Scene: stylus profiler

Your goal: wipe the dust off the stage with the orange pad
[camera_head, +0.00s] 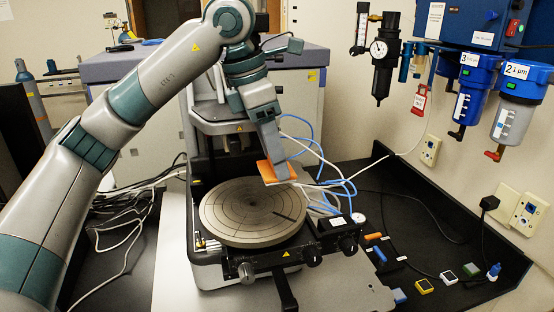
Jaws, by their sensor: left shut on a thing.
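The round grey stage (235,222) has dark ring and cross lines on its top. A short dark streak (290,214) lies near its right side; I cannot tell if it is dust. My left gripper (270,152) comes down from above, shut on the orange pad (275,173). The pad is tilted, with a pale lower side, and appears to be above the stage's back right edge, apart from it. The gripper partly hides the pad's upper part. My right gripper is out of view.
The profiler's column (215,115) stands behind the stage. Knobs and a bracket (300,258) project at its front. Blue and white tubes (335,190) run close on the right.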

